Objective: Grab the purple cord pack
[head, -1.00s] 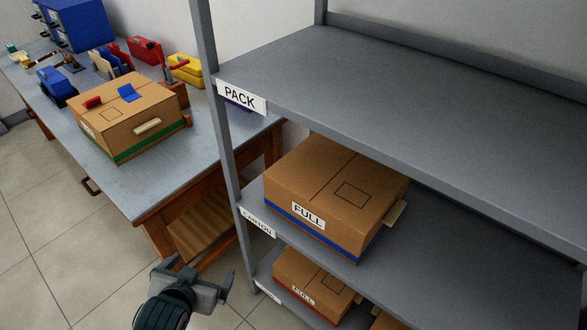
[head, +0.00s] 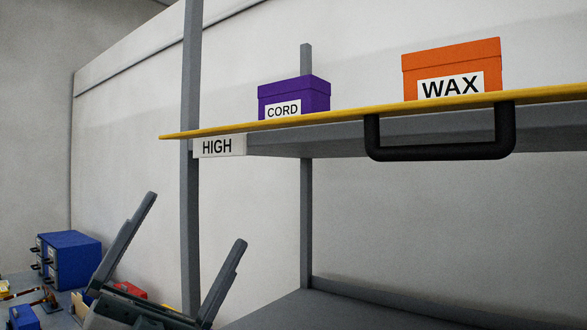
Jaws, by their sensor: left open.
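The purple cord pack (head: 294,96) is a small lidded box with a white CORD label. It sits upright on the yellow-edged top shelf (head: 340,115), near its left end. My left gripper (head: 196,217) is open and empty, its two fingers pointing up, at the lower left of the head view. It appears below the shelf and left of the pack, clearly apart from it. My right gripper is not in view.
An orange WAX box (head: 452,70) sits on the same shelf to the right. A black handle (head: 440,152) hangs under the shelf edge. A grey rack post (head: 190,90) stands left of the pack. A blue drawer unit (head: 72,258) is at lower left.

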